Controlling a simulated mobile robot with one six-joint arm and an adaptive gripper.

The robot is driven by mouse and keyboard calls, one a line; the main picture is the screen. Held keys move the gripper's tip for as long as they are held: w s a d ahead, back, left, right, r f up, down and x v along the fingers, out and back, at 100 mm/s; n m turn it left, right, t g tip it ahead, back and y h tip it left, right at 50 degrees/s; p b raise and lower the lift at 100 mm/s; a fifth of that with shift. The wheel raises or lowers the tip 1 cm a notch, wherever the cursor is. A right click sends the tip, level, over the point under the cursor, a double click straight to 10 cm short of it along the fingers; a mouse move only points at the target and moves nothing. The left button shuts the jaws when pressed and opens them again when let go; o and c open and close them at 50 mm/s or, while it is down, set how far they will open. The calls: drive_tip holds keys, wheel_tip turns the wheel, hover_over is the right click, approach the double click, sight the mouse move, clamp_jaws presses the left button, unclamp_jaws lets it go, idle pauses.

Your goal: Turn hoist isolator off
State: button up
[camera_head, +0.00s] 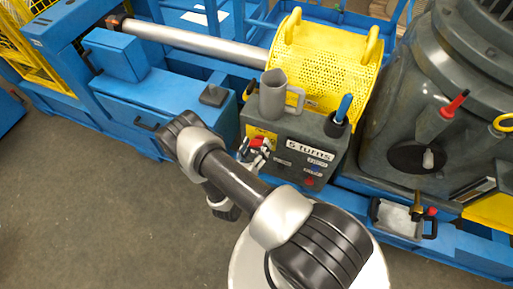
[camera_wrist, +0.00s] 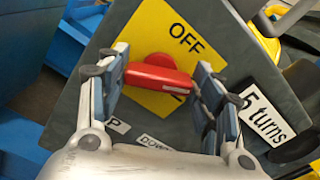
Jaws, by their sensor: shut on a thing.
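The red isolator handle (camera_wrist: 158,77) sits on a yellow plate (camera_wrist: 150,22) on the grey control box. The word OFF shows on the plate beyond the handle, up and to the right in the wrist view. The handle lies roughly crosswise there, not pointing at OFF. My gripper (camera_wrist: 157,82) is shut on it, one finger at each end. In the head view my gripper (camera_head: 251,153) is at the left of the box front, and the red handle (camera_head: 257,142) shows only partly. Other marking under the handle is mostly hidden.
The grey box (camera_head: 325,143) carries a "5 turns" label (camera_head: 307,149), a grey jug (camera_head: 272,95) on top and a blue-handled tool (camera_head: 342,108) at its right. A yellow mesh guard (camera_head: 325,60) stands behind. Open floor (camera_head: 90,215) lies at the left.

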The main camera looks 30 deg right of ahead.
drive_tip(key=n+b, duration=0.2)
drive_tip(key=n, duration=0.4)
drive_tip(key=shift+a+f, duration=0.1)
drive_tip(key=shift+f, duration=0.05)
drive_tip(key=n+b, duration=0.1)
drive_tip(key=n, duration=0.5)
drive_tip(key=shift+f+n, duration=0.1)
drive_tip(key=shift+n, duration=0.2)
drive_tip(key=o, duration=1.1)
drive_tip(key=shift+c, duration=0.2)
drive_tip(key=v, duration=1.2)
